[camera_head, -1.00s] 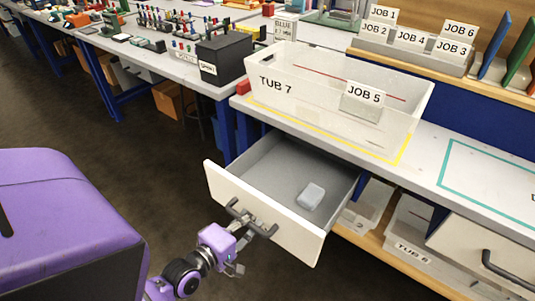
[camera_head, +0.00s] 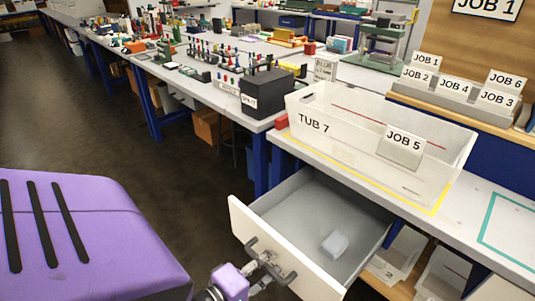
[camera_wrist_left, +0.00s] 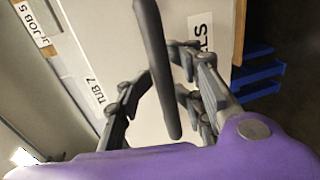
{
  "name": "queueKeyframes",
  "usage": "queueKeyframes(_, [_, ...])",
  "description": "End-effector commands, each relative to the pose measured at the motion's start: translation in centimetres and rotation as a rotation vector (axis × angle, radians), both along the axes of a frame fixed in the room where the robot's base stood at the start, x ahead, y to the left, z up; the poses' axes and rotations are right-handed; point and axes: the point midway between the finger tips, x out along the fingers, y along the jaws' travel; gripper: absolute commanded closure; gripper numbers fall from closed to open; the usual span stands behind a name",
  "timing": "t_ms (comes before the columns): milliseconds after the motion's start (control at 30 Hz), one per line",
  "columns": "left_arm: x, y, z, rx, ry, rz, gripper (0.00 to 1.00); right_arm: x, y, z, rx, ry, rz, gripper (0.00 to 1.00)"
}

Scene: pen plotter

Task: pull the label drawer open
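The drawer (camera_head: 300,212) under the bench stands well open, with a pale front and a grey inside holding a small whitish block (camera_head: 334,245). My left gripper (camera_head: 263,260) is at the dark bar handle on the drawer's front. In the left wrist view, the handle (camera_wrist_left: 157,65) runs between the fingers of the left gripper (camera_wrist_left: 160,78), whose tips close on it from both sides. My right gripper is not in view.
A clear tub marked TUB 7 (camera_head: 340,140) with a JOB 5 card (camera_head: 402,143) stands on the bench above the drawer. A black box (camera_head: 267,92) is on the bench behind. More tubs sit on the shelf below. Dark floor at left is free.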

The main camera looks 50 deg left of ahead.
Motion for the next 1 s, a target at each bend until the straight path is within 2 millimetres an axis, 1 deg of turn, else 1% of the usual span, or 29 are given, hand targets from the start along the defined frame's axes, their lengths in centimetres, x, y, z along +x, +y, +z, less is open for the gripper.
queueKeyframes(267, [-0.1,0.0,-0.2,0.000,0.004,-0.001,0.68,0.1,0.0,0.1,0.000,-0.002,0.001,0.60])
queueKeyframes(367, [-0.8,0.0,-0.2,0.001,0.007,0.000,0.68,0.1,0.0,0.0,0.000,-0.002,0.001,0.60])
queueKeyframes(467, [-2.2,0.1,0.1,0.002,0.008,0.000,0.68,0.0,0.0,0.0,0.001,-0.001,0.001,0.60])
queueKeyframes(700, [-7.3,0.1,1.1,0.003,0.009,-0.002,0.68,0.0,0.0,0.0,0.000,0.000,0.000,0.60])
queueKeyframes(800, [-9.1,0.1,1.6,0.001,0.008,-0.001,0.68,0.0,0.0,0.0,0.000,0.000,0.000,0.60])
queueKeyframes(900, [-10.5,0.1,1.9,0.001,0.006,0.000,0.68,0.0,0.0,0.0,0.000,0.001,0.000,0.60])
queueKeyframes(1000, [-11.4,0.1,2.1,0.001,0.005,-0.001,0.68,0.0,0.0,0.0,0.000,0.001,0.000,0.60])
